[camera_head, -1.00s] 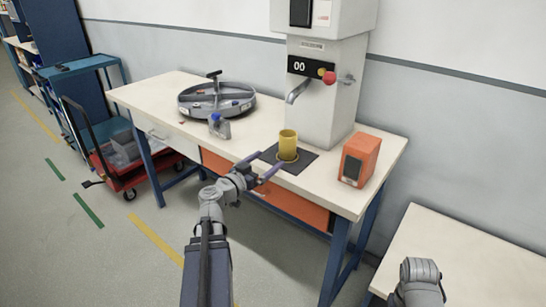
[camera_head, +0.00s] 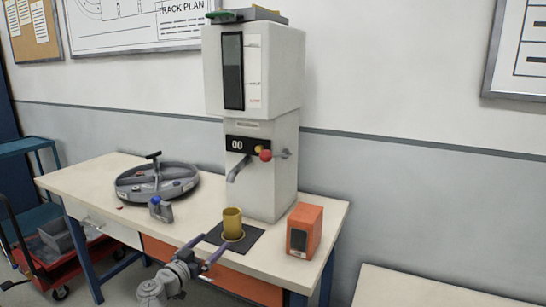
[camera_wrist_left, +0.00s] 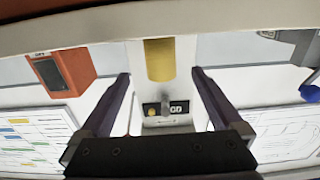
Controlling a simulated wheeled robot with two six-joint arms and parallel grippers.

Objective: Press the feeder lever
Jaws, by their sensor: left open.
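The feeder (camera_head: 262,160) is a tall pale machine at the back of the workbench, with a spout and a display reading 00. Its lever (camera_head: 265,155) has a red knob and sits beside the display. A yellow cup (camera_head: 233,224) stands upright on a dark mat (camera_head: 213,233) below the spout; the cup (camera_wrist_left: 159,60) also shows between my fingers in the left wrist view, beyond their tips. My left gripper (camera_head: 208,253) is open and empty at the bench's front edge, in front of the cup and well below the lever. My right gripper is out of view.
An orange box (camera_head: 305,231) stands right of the mat. A round grey divided tray (camera_head: 157,184) and a small blue-topped grey item (camera_head: 160,209) are to the left. A red cart (camera_head: 88,259) is at lower left. Another pale table (camera_head: 420,289) is at lower right.

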